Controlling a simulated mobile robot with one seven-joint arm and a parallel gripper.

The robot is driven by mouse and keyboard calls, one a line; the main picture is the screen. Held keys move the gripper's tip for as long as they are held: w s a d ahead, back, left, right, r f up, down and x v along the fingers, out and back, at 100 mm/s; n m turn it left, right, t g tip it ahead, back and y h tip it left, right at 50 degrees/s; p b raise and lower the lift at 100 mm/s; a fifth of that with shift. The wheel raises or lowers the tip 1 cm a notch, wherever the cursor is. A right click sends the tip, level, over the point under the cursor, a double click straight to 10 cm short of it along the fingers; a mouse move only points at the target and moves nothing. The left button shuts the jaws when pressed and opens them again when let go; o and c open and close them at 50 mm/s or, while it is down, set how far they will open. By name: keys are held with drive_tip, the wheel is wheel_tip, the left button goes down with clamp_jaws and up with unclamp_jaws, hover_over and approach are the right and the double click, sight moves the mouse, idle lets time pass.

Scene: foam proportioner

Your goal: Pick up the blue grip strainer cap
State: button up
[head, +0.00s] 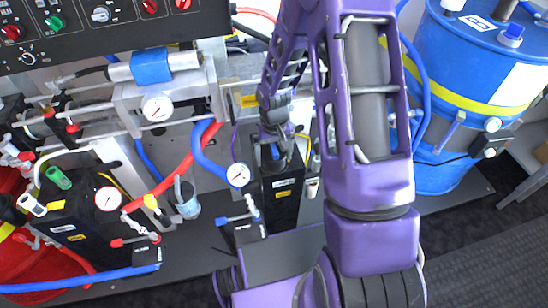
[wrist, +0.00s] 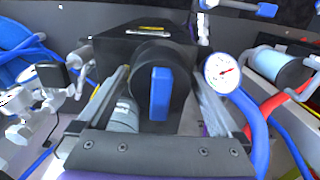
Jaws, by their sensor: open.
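The strainer cap is a black round cap with an upright blue grip (wrist: 161,93) across its face. In the wrist view it sits between my two fingers, on the black box-shaped housing (wrist: 140,38). My gripper (wrist: 160,78) is open, with one finger on each side of the cap and a gap to the blue grip. In the head view my gripper (head: 274,145) points down at the top of the black housing (head: 280,200). A bit of the blue grip (head: 270,153) shows there, mostly hidden by the fingers. I cannot tell whether the fingers touch the cap's rim.
A pressure gauge (wrist: 222,72) with a blue hose stands close to the right finger in the wrist view. Red and blue hoses, valves and another gauge (head: 158,108) crowd the left. A large blue drum (head: 465,80) stands at the right. A control panel (head: 90,25) is at the upper left.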

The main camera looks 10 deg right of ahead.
drive_tip(key=shift+r, duration=0.1)
drive_tip(key=c, duration=1.3)
drive_tip(key=shift+o, duration=0.2)
